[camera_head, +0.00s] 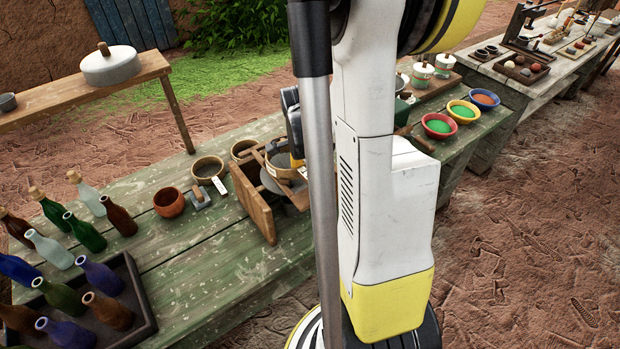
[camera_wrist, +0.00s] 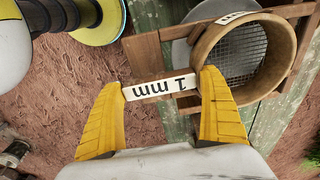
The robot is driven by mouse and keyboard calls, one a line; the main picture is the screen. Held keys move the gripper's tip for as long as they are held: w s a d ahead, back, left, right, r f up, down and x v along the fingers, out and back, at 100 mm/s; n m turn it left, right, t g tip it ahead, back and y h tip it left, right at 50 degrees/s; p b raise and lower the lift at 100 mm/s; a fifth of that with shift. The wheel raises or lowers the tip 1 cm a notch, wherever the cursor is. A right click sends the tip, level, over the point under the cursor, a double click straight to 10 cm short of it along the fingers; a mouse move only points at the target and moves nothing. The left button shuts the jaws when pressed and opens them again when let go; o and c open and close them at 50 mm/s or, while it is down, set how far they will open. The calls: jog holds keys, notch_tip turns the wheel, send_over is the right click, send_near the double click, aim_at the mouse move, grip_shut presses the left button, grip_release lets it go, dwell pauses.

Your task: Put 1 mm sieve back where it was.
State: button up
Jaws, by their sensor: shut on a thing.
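The 1 mm sieve (camera_wrist: 273,28) is a round wooden hoop with wire mesh. In the wrist view its white "1 mm" tag (camera_wrist: 160,87) sits between the yellow fingers of my gripper (camera_wrist: 162,85), which is shut on it. In the head view the sieve (camera_head: 280,163) shows beside my arm, over a wooden frame (camera_head: 254,205), partly hidden by my arm. A grey round plate (camera_wrist: 184,50) lies partly under the sieve in the wrist view. I cannot tell whether the sieve rests on the frame or is just above it.
Left of the frame stand another labelled round sieve (camera_head: 207,168) and an orange-brown bowl (camera_head: 168,203). Several bottles and a dark tray (camera_head: 146,318) fill the table's near left. Coloured bowls (camera_head: 438,126) stand right of my arm. Green tabletop (camera_head: 205,265) is bare in front.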

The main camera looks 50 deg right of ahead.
jog(key=shift+f, duration=0.3)
jog(key=o, duration=1.1)
jog(key=shift+c, duration=0.2)
jog(key=shift+r, duration=0.1)
notch_tip(320, 180, up, 12)
jog(key=a+p, duration=0.1)
jog(key=p, duration=0.1)
jog(key=shift+a+r+p, duration=0.2)
jog(key=shift+p, duration=0.2)
jog(key=a+r+n+t, duration=0.3)
jog(key=a+n, duration=0.7)
jog(key=a, duration=0.2)
jog(key=s+a+r+n+t+y, duration=0.1)
jog(key=a+r+n+t, duration=0.3)
jog(key=a+n, duration=0.6)
jog(key=a, duration=0.3)
jog(key=shift+a+r+n, duration=0.15)
jog(key=shift+r+n, duration=0.1)
jog(key=shift+n, duration=0.15)
